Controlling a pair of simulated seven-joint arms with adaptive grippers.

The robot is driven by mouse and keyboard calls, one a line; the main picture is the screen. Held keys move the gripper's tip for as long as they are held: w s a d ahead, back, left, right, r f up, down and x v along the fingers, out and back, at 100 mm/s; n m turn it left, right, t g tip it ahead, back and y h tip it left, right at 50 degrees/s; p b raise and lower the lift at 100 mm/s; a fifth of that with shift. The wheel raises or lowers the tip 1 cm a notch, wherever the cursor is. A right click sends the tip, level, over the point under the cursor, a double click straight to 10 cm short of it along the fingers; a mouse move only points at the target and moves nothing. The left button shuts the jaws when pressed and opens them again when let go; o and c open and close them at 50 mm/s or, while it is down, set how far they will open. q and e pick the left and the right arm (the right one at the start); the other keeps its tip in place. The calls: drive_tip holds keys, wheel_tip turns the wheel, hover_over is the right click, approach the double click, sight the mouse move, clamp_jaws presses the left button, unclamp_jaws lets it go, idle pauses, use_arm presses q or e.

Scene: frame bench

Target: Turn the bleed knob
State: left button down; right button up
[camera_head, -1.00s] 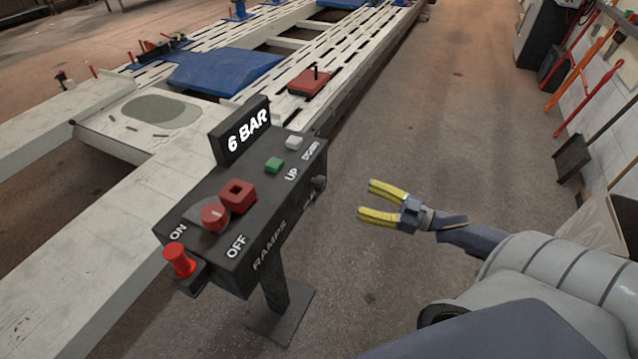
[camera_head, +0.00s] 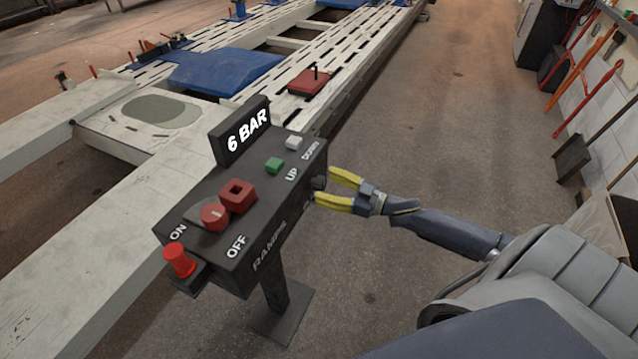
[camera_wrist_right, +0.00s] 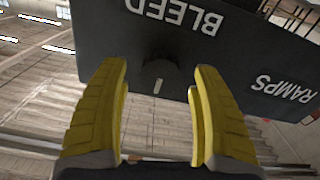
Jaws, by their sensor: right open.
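The bleed knob (camera_head: 319,184) is a small dark knob on the right end of the black control box (camera_head: 262,220). In the right wrist view the knob (camera_wrist_right: 160,79) is dark, with a pale mark on it, below the upside-down word BLEED. My right gripper (camera_head: 328,186) is open, its yellow fingers pointing left at the box's right end. In the right wrist view the fingers (camera_wrist_right: 160,80) stand to either side of the knob, with gaps between. I cannot tell whether the fingertips reach past its face. My left gripper is not in view.
The box carries a 6 BAR display (camera_head: 243,132), a red rotary switch (camera_head: 214,216), a red button (camera_head: 179,260), a green button (camera_head: 274,165) and a white button (camera_head: 294,142). A white frame bench (camera_head: 330,55) lies behind.

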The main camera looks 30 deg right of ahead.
drive_tip(key=shift+x, duration=1.25)
drive_tip(key=c, duration=1.3)
